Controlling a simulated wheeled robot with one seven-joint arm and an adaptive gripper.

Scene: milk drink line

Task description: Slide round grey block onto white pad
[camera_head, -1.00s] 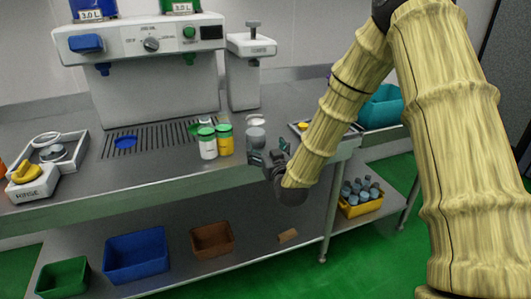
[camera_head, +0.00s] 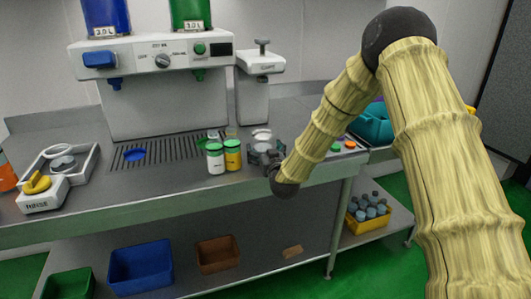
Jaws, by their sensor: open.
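The white pad (camera_head: 262,133) lies on the steel counter, just right of the green-capped and yellow bottles. The round grey block (camera_head: 261,147) appears to be just in front of the pad, largely hidden by my gripper. My gripper (camera_head: 262,157) is low over the counter near its front edge, with its open fingers at the block. I cannot tell whether they touch it.
A white-and-green bottle (camera_head: 215,158) and a yellow-and-green bottle (camera_head: 233,155) stand close left of my gripper. Behind is the dispenser (camera_head: 155,55) with its drip grate (camera_head: 165,152). A rinse station (camera_head: 45,200) is at left, and a panel with coloured buttons (camera_head: 345,147) at right.

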